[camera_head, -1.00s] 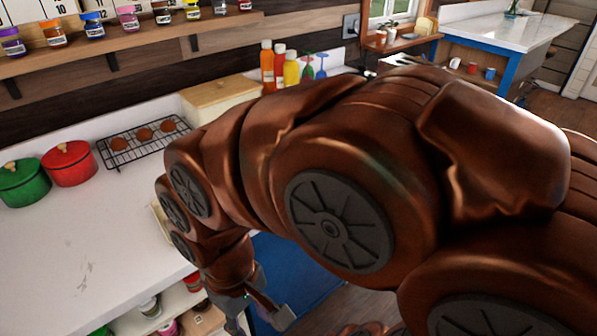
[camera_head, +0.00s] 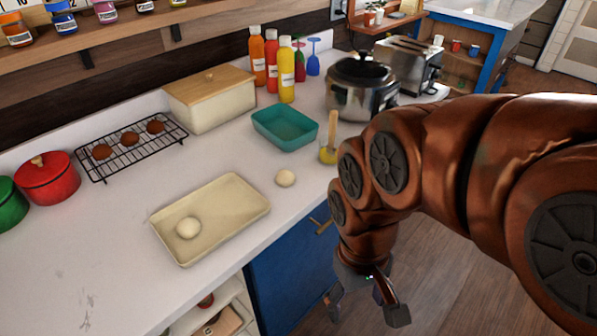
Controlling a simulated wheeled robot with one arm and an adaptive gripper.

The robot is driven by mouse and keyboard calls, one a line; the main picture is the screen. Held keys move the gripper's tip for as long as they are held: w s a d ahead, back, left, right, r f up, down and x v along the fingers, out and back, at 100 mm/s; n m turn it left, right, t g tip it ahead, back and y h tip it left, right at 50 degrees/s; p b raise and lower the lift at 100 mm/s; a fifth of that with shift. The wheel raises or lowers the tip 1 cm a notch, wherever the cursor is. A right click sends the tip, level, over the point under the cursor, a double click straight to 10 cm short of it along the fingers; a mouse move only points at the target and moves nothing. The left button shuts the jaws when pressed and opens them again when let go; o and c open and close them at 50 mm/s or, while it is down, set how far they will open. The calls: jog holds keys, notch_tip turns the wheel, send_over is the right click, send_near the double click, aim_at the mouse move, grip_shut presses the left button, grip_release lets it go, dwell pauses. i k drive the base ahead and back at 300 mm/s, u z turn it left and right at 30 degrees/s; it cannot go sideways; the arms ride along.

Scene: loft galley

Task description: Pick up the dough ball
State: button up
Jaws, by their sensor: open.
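A pale dough ball (camera_head: 285,178) sits on the white counter, between the cream tray and the yellow cup. A second pale dough ball (camera_head: 188,228) lies in the left part of the cream tray (camera_head: 246,217). My gripper (camera_head: 366,312) hangs in front of the counter, over the floor, to the right of and lower in the picture than both balls. Its fingers are apart with nothing between them.
A teal dish (camera_head: 286,133) stands behind the loose ball. A yellow cup with a wooden-handled tool (camera_head: 331,137), a steel cooker (camera_head: 362,90) and a toaster (camera_head: 408,65) stand to the right. A cooling rack (camera_head: 130,147) and red pot (camera_head: 47,178) are left. The front left counter is clear.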

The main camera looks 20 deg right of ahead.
aim_at(285, 178)
jog(key=k, duration=1.25)
jog(key=u, duration=0.55)
jog(key=i, duration=1.1)
jog(key=z, duration=0.05)
